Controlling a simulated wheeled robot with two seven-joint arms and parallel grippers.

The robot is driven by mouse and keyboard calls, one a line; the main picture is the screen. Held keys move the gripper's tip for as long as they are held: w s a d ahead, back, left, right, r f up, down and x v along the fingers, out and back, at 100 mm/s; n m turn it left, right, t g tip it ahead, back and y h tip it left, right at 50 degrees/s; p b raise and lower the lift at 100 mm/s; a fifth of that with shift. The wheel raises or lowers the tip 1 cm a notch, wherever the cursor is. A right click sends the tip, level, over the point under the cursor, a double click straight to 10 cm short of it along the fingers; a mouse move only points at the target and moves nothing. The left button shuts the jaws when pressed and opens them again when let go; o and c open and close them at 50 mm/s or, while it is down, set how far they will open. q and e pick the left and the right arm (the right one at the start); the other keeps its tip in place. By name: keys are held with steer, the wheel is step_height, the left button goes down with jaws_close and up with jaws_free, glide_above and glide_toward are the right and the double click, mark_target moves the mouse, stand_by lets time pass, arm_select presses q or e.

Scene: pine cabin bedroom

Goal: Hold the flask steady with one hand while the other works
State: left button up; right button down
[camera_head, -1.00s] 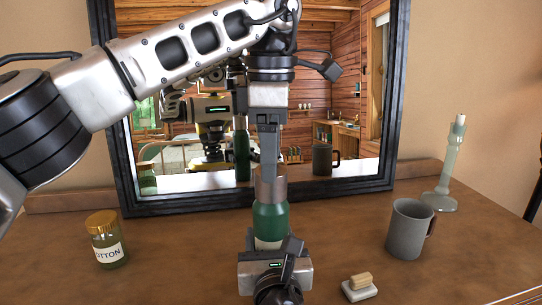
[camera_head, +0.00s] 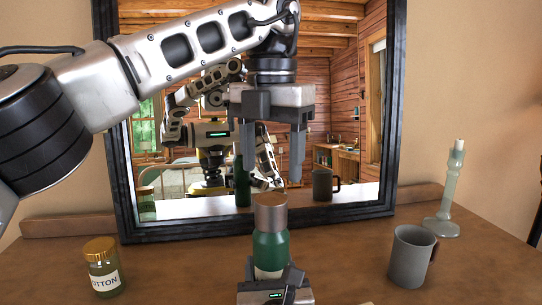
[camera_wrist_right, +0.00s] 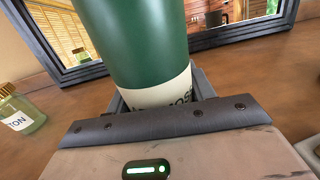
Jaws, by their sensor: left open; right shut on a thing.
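The flask (camera_head: 270,246) is green with a metal-coloured cap (camera_head: 270,212) and a pale label band low down. It stands upright on the wooden dresser top, in front of the mirror. My right gripper (camera_head: 272,276) is shut on the lower part of the flask. In the right wrist view the flask (camera_wrist_right: 138,40) rises from between the jaws, its label partly hidden by the gripper. My left gripper (camera_head: 272,165) points down above the cap, its two fingers spread apart and empty, clear of the flask.
A framed mirror (camera_head: 110,190) stands behind and reflects the room. A cotton jar (camera_head: 105,270) is at the left. A grey mug (camera_head: 408,257) and a pale candlestick (camera_head: 448,195) are at the right. Bare dresser top (camera_head: 190,265) lies between jar and flask.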

mark_target(271, 198)
steer(key=shift+f, duration=0.1)
arm_select(q)
steer(key=shift+f, duration=4.05)
steer(key=c, duration=1)
steer(key=o, duration=1.2)
steer(key=shift+c, duration=0.2)
